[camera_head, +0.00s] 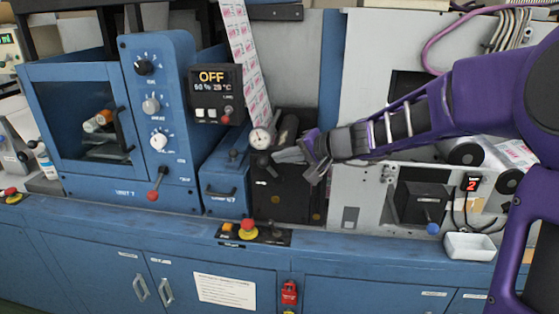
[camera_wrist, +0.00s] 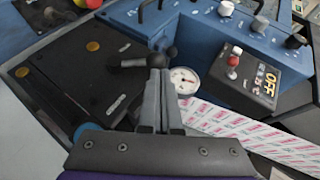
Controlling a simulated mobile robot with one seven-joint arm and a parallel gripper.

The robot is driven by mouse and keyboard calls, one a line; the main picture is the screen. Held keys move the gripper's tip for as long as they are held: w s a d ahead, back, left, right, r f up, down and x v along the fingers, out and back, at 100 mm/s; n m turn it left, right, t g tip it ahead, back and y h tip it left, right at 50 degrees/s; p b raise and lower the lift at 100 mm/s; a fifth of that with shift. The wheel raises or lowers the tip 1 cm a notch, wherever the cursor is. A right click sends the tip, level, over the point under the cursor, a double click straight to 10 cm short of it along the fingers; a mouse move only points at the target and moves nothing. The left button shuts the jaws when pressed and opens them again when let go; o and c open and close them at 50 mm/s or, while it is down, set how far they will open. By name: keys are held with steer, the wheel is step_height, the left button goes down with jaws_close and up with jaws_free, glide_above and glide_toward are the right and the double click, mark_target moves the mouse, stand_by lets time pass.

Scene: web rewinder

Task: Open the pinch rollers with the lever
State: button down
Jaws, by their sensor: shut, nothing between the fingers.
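My gripper (camera_head: 276,156) is shut and empty, with its fingers pointing left at the black pinch roller unit. In the wrist view the closed fingers (camera_wrist: 160,76) reach up beside a black lever (camera_wrist: 134,62) with a rounded end. The fingertips overlap part of the lever in the picture; I cannot tell whether they touch. The black housing (camera_wrist: 75,80) shows left of the lever, and in the head view the housing (camera_head: 283,203) stands below my gripper. The rollers themselves are not clearly visible.
A round white gauge (camera_head: 260,138) sits close to the fingertips. A printed web (camera_head: 245,60) runs down behind it. The blue control panel (camera_head: 160,95) with knobs and the OFF display (camera_head: 214,92) stand to the left. A red emergency button (camera_head: 247,226) is on the ledge below.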

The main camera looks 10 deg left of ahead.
steer(key=v, duration=1)
steer(key=shift+r, duration=0.45)
